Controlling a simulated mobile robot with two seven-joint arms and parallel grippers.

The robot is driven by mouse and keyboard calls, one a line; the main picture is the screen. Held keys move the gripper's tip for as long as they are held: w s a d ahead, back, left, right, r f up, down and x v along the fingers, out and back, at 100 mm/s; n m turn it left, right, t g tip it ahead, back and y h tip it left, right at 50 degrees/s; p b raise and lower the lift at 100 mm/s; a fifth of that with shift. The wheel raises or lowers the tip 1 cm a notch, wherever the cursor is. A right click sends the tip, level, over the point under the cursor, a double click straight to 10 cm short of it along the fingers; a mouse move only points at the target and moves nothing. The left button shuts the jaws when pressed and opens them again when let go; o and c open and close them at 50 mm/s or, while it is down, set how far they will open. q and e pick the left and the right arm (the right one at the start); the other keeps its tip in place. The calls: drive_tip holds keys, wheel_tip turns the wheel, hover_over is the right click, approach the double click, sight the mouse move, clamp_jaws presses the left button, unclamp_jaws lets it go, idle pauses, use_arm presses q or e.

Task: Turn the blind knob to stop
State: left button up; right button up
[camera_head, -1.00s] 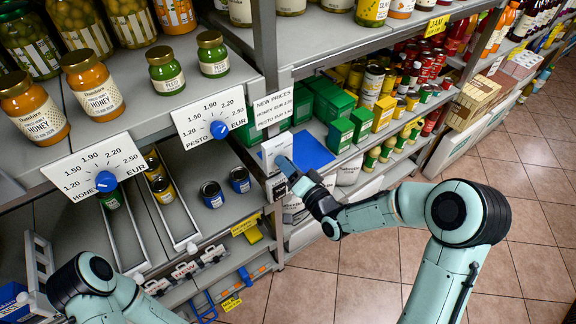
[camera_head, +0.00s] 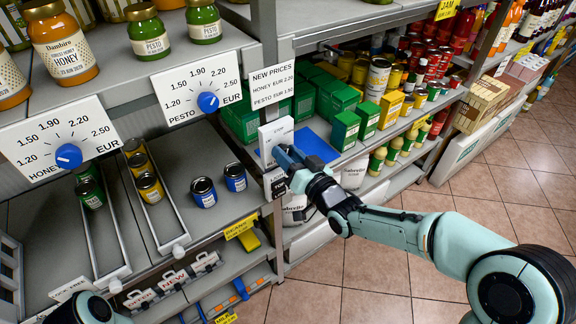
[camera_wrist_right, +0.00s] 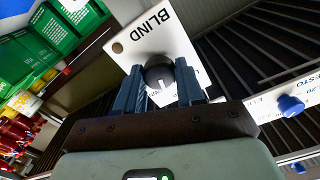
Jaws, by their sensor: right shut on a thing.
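The blind knob (camera_wrist_right: 160,75) is dark and round with a white pointer line, on a white panel (camera_wrist_right: 150,38) labelled BLIND in the right wrist view. The panel appears upside down there, and its lower part is mostly hidden. My right gripper (camera_wrist_right: 161,88) is shut on the knob, one finger on each side. In the head view, my right gripper (camera_head: 287,160) is at the small white panel (camera_head: 276,133) by the shelf post; the knob itself is hidden there. My left gripper is out of view; only a part of my left arm shows at the bottom left.
Blue price knobs for honey (camera_head: 68,156) and pesto (camera_head: 208,102) sit on white dials to the left. A NEW PRICES sign (camera_head: 272,86) hangs above the panel. Green boxes (camera_head: 344,130) and cans stand on the shelf to the right. The tiled floor (camera_head: 380,265) is clear.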

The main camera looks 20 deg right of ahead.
use_arm(q)
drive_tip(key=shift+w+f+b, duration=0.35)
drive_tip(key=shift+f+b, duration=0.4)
drive_tip(key=shift+b, duration=0.05)
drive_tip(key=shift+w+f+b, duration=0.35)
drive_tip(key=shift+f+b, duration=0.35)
drive_tip(key=shift+b, duration=0.05)
use_arm(e)
drive_tip(key=shift+n, duration=1.4)
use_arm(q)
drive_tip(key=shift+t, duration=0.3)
use_arm(e)
drive_tip(key=shift+r, duration=0.1)
drive_tip(key=o, duration=1)
drive_tip(key=shift+o, duration=0.2)
drive_tip(key=shift+s, duration=0.1)
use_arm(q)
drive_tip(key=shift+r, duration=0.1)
use_arm(e)
drive_tip(key=v, duration=1.3)
drive_tip(key=shift+s, duration=0.1)
